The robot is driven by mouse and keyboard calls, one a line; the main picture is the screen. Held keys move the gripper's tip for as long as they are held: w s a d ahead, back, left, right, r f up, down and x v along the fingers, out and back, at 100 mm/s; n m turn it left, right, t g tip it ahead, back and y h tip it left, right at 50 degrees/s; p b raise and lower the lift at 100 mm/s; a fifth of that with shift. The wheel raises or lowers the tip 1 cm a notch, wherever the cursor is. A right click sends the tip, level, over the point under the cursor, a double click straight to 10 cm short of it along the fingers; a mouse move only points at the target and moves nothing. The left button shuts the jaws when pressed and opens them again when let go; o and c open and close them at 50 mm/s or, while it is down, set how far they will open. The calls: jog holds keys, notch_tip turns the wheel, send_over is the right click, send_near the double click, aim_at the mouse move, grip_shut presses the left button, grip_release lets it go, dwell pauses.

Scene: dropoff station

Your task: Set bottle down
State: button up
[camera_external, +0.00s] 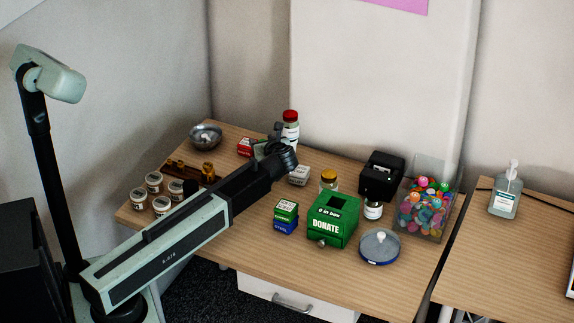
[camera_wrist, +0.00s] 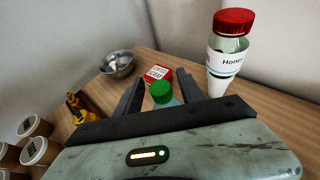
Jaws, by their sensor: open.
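In the wrist view, a small bottle with a green cap (camera_wrist: 162,92) stands between the two dark fingers of my gripper (camera_wrist: 160,80). The fingers are apart, one on each side of it, and I see no clear contact. Its lower part is hidden behind my gripper body. In the external view my gripper (camera_external: 272,143) is over the back of the wooden table (camera_external: 270,255), and I cannot make out the green-capped bottle there.
A red box (camera_wrist: 155,73) and a metal bowl (camera_wrist: 117,64) lie beyond. A green donation box (camera_external: 333,220), a black box (camera_external: 382,178) and several jars (camera_external: 154,182) stand around the table. The front is clear.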

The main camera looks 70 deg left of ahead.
jog(key=p+v, duration=0.4)
jog(key=v, duration=0.8)
jog(key=shift+d+r+p, duration=0.1)
jog(key=shift+p, duration=0.2)
jog(key=w+d+r+t+h+p, duration=0.15)
jog(key=d+p, duration=0.25)
jog(key=d, duration=0.5)
jog(key=w+d+t+h+p, duration=0.1)
jog(key=w+d+h+p, duration=0.15)
jog(key=d, duration=0.65)
jog(key=s+d+f+n+h+p, duration=0.1)
jog(key=s+d+f+n+h, duration=0.1)
jog(key=d+n, duration=0.4)
jog(key=s+d+f+n+g+h+p, duration=0.1)
jog(key=s+d+n+h, duration=0.3)
jog(key=d, duration=0.7)
jog(key=s+d+f+n+g+h+p, duration=0.1)
jog(key=s+d+f+n+h, duration=0.2)
jog(key=d+n, duration=0.5)
jog(key=shift+s+d+f, duration=0.15)
jog(key=shift+d+f, duration=0.15)
jog(key=shift+d, duration=0.1)
jog(key=shift+g, duration=0.25)
